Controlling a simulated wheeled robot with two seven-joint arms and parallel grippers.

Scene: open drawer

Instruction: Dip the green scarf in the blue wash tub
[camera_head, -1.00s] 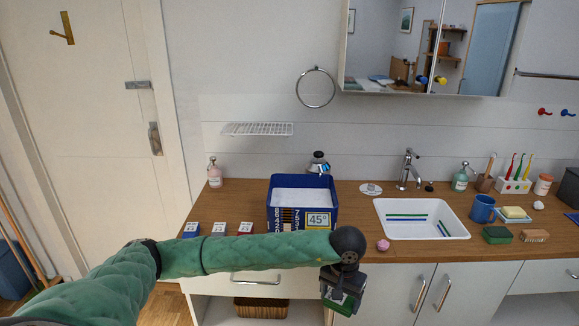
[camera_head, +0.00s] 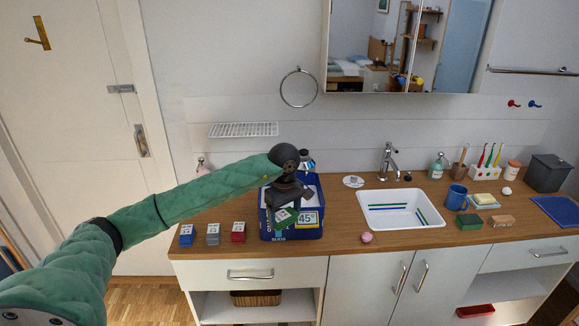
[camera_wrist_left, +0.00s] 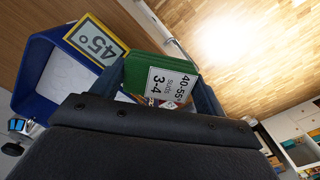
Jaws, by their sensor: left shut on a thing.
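My left gripper (camera_head: 284,207) is shut on the green scarf (camera_head: 284,218), a flat green block with a white printed label. The gripper and scarf show in front of the upper front wall of the blue wash tub (camera_head: 268,229); whether the scarf is above or just in front of the rim is hard to tell. In the left wrist view the scarf (camera_wrist_left: 142,72) sits between the fingers, beside the blue tub (camera_wrist_left: 29,98). The tub has pale contents and a 45° sign (camera_head: 308,219). My right gripper is not in view.
Blue, grey and red labelled blocks (camera_head: 212,234) stand left of the tub on the wooden counter. A pink ball (camera_head: 366,237) and the white sink (camera_head: 400,208) are to its right. A dark-topped bottle (camera_head: 306,160) stands behind. The front drawer (camera_head: 250,274) is shut.

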